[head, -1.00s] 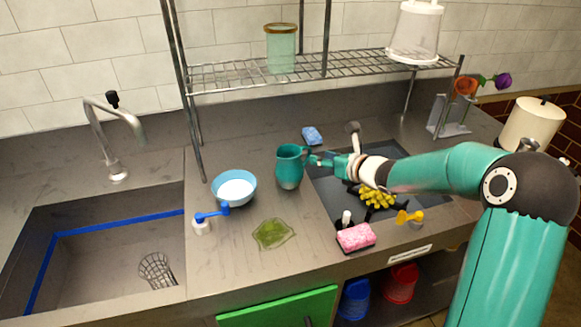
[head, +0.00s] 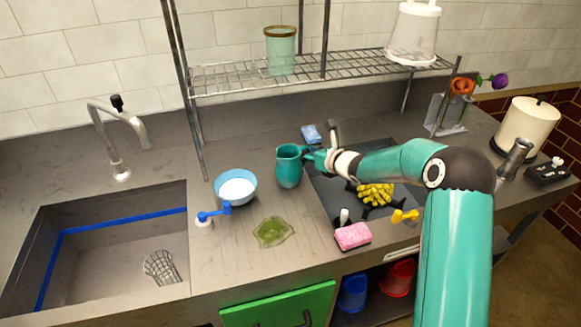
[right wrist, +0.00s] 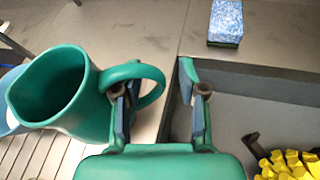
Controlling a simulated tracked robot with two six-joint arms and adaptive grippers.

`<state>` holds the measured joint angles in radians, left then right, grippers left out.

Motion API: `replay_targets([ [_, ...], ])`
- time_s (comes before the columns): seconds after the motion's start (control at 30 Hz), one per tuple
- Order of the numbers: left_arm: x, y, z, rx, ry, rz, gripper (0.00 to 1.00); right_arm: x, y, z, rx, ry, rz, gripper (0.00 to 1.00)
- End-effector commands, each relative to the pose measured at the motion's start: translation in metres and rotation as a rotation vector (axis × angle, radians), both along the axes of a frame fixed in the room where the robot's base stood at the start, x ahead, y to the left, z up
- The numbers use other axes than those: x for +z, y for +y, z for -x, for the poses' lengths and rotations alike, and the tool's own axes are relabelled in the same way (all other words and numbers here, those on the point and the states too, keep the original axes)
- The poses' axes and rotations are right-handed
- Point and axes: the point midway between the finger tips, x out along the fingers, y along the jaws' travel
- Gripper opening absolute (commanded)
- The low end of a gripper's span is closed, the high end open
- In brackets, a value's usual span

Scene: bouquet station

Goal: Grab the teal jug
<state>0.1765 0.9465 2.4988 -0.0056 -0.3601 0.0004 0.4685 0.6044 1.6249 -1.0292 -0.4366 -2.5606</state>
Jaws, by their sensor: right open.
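The teal jug (head: 288,168) stands upright on the grey counter, its handle toward my right gripper (head: 317,158). In the right wrist view the jug (right wrist: 65,95) is at the left, with its open mouth and looped handle showing. My right gripper (right wrist: 158,92) is open. Its left finger is at the handle loop and overlaps it; its right finger is beyond the handle on the other side. The handle's outer part lies between the fingers. I cannot tell whether a finger touches it. My left gripper is in neither view.
A light-blue bowl (head: 236,187) stands left of the jug. A blue sponge (head: 311,134) lies behind it, and a green cloth-like piece (head: 273,232) in front. Yellow bananas-like items (head: 376,194) lie on the dark recess at right. A wire shelf (head: 240,77) is above.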

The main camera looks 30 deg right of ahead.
Motion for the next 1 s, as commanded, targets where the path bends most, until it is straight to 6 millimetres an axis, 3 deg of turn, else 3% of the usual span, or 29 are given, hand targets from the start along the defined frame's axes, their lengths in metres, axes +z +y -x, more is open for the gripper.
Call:
replay_targets([
  [0.03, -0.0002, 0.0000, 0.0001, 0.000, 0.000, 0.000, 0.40, -0.0001, 0.0000, 0.0002, 0.000, 0.000, 0.000, 0.42],
  [0.3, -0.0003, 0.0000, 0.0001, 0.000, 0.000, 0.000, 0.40, 0.0001, 0.0000, 0.0003, 0.000, 0.000, 0.000, 0.00],
  [1.0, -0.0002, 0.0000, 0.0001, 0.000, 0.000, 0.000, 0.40, 0.0028, 0.0002, -0.0002, 0.001, -0.001, 0.002, 0.00],
])
